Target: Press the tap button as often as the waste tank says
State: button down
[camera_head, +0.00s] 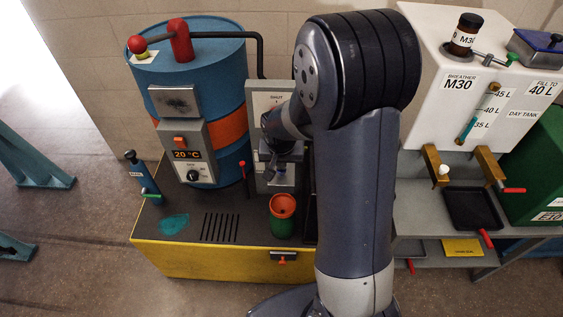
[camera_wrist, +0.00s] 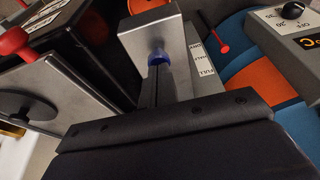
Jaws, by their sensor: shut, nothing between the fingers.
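My gripper (camera_head: 268,172) is shut and empty in front of a grey upright panel (camera_head: 268,98), whose label is too small to read fully. In the wrist view its fingers (camera_wrist: 157,88) point at a small blue round part (camera_wrist: 158,56) on a grey block (camera_wrist: 152,28). This may be the tap button; I cannot tell whether the fingers touch it. A green cup with an orange inside (camera_head: 283,217) stands below my gripper. No tank is clearly marked as waste, and I see no press count. My arm hides part of the scene.
A blue drum with an orange band (camera_head: 230,125) carries a control box (camera_head: 187,152) showing 20 °C. A white day tank (camera_head: 480,85) stands at the right above a black tray (camera_head: 471,208). A blue hand tool or pump (camera_head: 140,175) stands at the bench's left edge.

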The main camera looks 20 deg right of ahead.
jog(key=shift+f, duration=0.1)
jog(key=shift+f+b, duration=0.9)
jog(key=shift+b, duration=0.3)
jog(key=shift+r, duration=0.1)
jog(key=shift+r+p, duration=0.55)
jog(key=shift+p, duration=0.05)
jog(key=w+d+p+v, duration=0.1)
jog(key=v, duration=1.2)
jog(key=shift+a+p, duration=0.4)
jog(key=shift+b, duration=0.9)
jog(key=shift+w+b, duration=0.1)
jog(key=shift+b, duration=0.7)
